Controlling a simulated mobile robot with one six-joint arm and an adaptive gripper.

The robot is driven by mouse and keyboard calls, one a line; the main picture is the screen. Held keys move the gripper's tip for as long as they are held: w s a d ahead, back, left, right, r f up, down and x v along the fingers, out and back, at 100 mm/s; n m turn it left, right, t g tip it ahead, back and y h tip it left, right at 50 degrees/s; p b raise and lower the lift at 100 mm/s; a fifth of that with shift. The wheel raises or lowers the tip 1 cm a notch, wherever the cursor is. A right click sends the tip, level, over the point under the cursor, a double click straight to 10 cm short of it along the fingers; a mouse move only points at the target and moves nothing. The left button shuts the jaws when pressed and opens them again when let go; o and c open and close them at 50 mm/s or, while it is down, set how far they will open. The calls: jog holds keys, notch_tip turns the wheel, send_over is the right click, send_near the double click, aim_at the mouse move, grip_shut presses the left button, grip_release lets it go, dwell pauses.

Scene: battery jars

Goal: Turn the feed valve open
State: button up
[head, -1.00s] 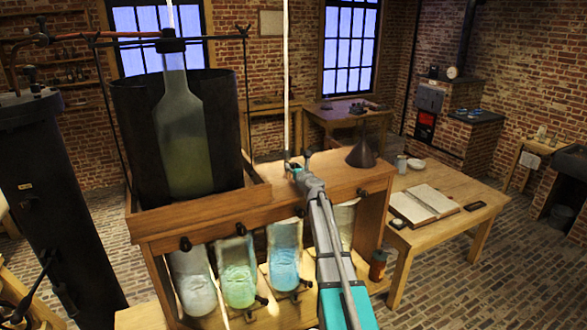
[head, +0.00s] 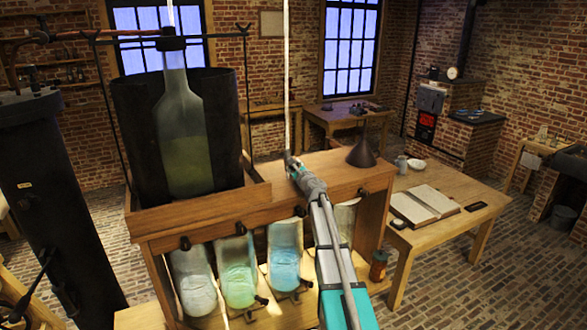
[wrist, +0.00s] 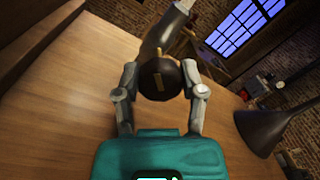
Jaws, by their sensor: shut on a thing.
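The feed valve's dark round knob (wrist: 161,78) carries a short brass mark, nearly upright in the wrist view. A thick dark pipe (wrist: 166,32) rises behind it. My gripper (wrist: 161,74) has one finger on each side of the knob and is shut on it. In the head view my gripper (head: 292,164) is at the top of the wooden stand, at the foot of a thin pale vertical pipe (head: 286,85). There the knob is too small and too covered by the fingers to make out.
A dark funnel (head: 362,154) stands on the stand (head: 335,170) just right of my gripper. A glass bottle (head: 182,130) in a black tub is to the left. Several glass jars (head: 238,270) sit below. A table with an open book (head: 424,204) is at the right.

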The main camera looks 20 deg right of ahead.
jog(key=n, duration=0.5)
jog(key=shift+y, duration=0.4)
jog(key=n, duration=0.4)
jog(key=shift+n, duration=0.3)
jog(key=o, duration=1.1)
jog(key=shift+f, duration=0.1)
jog(key=shift+o, duration=0.2)
